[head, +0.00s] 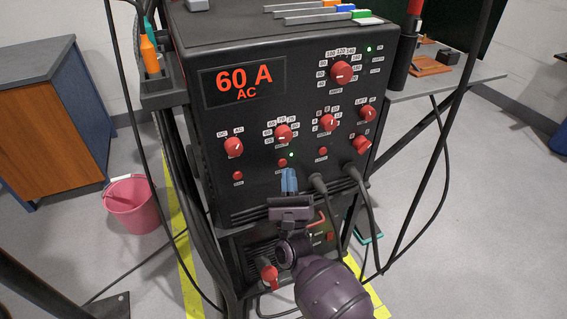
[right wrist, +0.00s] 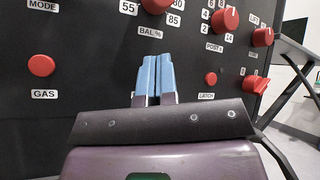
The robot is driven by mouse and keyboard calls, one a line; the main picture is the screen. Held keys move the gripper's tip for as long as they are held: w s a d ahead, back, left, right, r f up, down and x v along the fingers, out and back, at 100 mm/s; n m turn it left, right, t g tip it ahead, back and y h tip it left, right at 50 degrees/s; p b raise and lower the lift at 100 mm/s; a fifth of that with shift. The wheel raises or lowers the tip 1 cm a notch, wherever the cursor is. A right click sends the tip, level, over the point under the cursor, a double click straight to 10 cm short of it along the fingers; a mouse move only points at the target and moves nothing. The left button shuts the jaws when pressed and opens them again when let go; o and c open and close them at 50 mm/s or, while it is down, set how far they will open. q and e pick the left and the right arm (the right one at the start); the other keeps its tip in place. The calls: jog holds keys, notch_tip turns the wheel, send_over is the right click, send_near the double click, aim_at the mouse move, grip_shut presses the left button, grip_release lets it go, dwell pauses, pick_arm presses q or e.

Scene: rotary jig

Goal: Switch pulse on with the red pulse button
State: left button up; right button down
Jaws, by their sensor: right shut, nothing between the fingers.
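The welder's dark front panel (head: 255,190) faces me, with a row of small red buttons. The middle one (head: 282,162) sits between the GAS button (right wrist: 41,65) and the LATCH button (right wrist: 211,78); I take it for the pulse button, but its label is not readable. A small green light (head: 291,154) glows just above and right of it. My right gripper (head: 289,180) is shut and empty, its blue fingertips (right wrist: 153,75) pointing at the panel right at the middle button. In the right wrist view they hide that button. I cannot tell whether they touch it.
Red knobs (head: 283,132) sit above the buttons. The display (head: 243,82) reads 60 A AC. Two black cables (head: 320,184) plug in right of my gripper. A pink bucket (head: 133,203) stands on the floor at the left. A wooden cabinet (head: 45,115) is further left.

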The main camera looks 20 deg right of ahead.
pick_arm(q)
jog(key=shift+w+r+p, duration=0.35)
jog(key=shift+w+r, duration=0.25)
jog(key=shift+r, duration=0.1)
pick_arm(e)
jog(key=s, duration=0.5)
pick_arm(q)
jog(key=shift+s, duration=0.25)
